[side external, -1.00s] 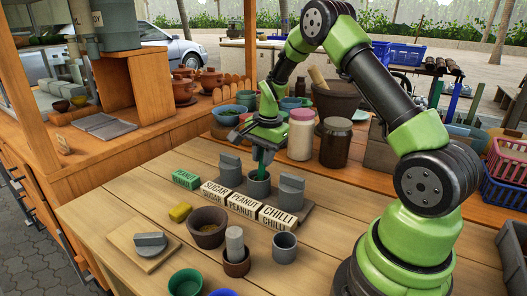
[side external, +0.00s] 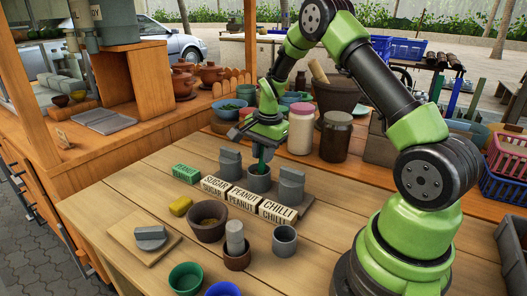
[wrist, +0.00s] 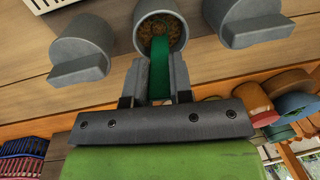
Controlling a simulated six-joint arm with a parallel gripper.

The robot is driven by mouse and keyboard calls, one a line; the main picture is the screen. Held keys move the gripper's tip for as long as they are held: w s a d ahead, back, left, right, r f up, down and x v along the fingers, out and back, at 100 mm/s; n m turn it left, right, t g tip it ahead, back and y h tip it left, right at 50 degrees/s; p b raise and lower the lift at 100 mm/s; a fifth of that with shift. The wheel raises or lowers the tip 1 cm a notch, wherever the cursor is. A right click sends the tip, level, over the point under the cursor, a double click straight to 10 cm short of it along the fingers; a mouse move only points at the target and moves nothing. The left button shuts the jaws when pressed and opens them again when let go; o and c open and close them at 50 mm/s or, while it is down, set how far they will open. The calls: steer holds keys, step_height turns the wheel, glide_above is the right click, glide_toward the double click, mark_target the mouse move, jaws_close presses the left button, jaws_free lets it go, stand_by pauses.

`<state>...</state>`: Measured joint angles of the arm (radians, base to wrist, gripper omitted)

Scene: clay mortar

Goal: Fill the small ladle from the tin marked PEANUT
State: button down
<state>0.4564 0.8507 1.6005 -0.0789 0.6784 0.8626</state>
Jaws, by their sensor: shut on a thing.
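The grey PEANUT tin (side external: 258,182) stands open in the middle of a row of three, behind its PEANUT label (side external: 243,199). The wrist view shows brown grainy contents inside this tin (wrist: 141,37). My gripper (side external: 262,145) is above it, shut on the green handle of the small ladle (wrist: 160,72). The handle goes down steeply into the tin and also shows in the side view (side external: 261,165). The ladle's bowl is hidden, so I cannot tell how full it is.
The lidded SUGAR tin (side external: 230,166) and CHILLI tin (side external: 291,190) flank it closely. A loose grey lid (side external: 150,239) lies on a wooden board. A brown bowl (side external: 207,222), a grey cup (side external: 284,241) and a green bowl (side external: 186,279) stand in front.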

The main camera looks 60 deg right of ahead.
steer(key=shift+r, duration=0.15)
steer(key=shift+r, duration=3.15)
